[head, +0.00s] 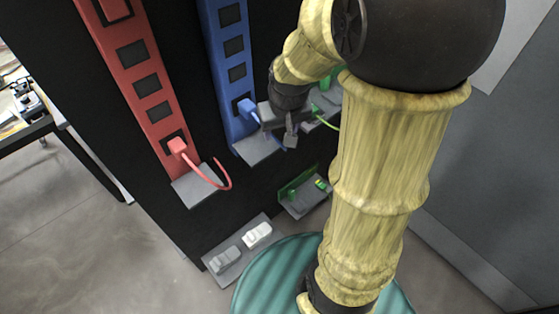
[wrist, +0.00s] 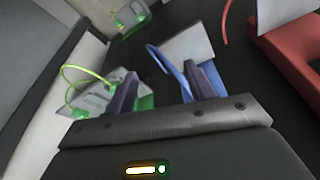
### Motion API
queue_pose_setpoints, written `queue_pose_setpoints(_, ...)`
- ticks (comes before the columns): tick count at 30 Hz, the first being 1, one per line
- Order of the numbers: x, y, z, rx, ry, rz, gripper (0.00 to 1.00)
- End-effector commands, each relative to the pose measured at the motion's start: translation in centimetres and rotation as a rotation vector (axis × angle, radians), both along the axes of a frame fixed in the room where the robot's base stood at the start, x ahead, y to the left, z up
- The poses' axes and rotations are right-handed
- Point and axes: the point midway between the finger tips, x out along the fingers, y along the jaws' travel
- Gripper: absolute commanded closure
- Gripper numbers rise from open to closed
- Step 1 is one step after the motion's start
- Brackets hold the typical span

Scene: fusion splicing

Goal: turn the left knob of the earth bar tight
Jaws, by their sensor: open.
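A small green-backed fitting (head: 303,192), which looks like the earth bar, sits low on the black panel. It has a grey ledge with a small green and yellow piece on it. In the wrist view it shows small at the top (wrist: 130,16). Its knobs are too small to tell apart. My gripper (head: 290,136) is open and empty, above this fitting and apart from it. In the wrist view its two fingers (wrist: 161,82) stand apart, one in front of the green-wired ledge (wrist: 95,100), the other beside the blue wire (wrist: 160,60).
A red strip (head: 140,75) and a blue strip (head: 233,60) run down the panel, each with a plug, wire and grey ledge. A grey plate (head: 232,255) with two blocks is lower left. A teal round surface (head: 262,275) lies below. A grey wall is on the right.

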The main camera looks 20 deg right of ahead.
Motion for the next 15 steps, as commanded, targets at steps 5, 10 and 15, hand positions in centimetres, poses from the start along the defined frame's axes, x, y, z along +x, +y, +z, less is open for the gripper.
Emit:
queue_pose_setpoints(5,-2.4,1.3,-1.2,0.002,0.015,0.014,0.46)
queue_pose_setpoints(10,-4.7,2.3,-2.3,0.005,0.028,0.021,0.46)
queue_pose_setpoints(15,-6.2,2.8,-3.0,0.008,0.036,0.027,0.46)
